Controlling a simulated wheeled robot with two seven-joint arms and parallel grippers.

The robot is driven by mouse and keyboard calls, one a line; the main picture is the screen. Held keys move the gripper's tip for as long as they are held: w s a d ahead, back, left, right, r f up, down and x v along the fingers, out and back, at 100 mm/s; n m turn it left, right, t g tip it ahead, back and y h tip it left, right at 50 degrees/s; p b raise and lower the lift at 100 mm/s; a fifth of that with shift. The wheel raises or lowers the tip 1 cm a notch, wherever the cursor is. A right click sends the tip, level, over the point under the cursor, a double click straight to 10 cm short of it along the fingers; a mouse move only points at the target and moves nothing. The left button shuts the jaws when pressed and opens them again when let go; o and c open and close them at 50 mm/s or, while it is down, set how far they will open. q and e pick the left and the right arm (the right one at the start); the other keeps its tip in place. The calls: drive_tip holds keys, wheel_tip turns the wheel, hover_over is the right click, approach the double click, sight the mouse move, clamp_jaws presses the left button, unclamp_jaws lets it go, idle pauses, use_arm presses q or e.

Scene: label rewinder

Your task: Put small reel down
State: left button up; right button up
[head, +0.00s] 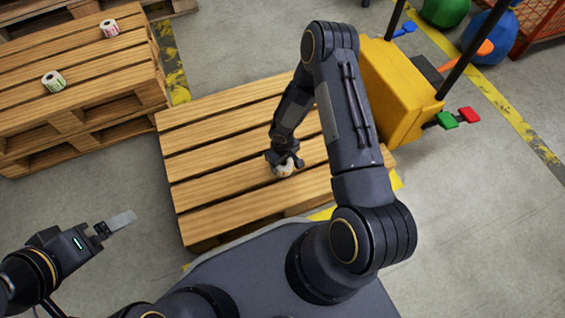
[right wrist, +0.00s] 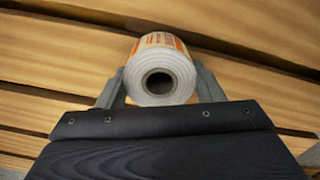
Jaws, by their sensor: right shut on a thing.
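The small reel (right wrist: 160,58) is a white roll with an orange-printed label side and a dark hollow core. In the right wrist view its round end faces the camera, and a finger lies on each side of it. My right gripper (head: 284,164) is shut on the reel (head: 283,171), low over the middle of the near wooden pallet (head: 220,165). I cannot tell whether the reel touches the planks. My left gripper (head: 122,222) is over the floor left of that pallet, seen edge-on, with nothing visible in it.
A higher pallet stack (head: 85,75) at the upper left carries a green-marked reel (head: 54,81) and a pink-marked reel (head: 109,28). A yellow machine (head: 395,90) stands right of the near pallet. Planks around the held reel are clear.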

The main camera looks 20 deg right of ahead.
drive_tip(key=shift+f, duration=0.1)
drive_tip(key=o, duration=1.1)
drive_tip(key=shift+c, duration=0.2)
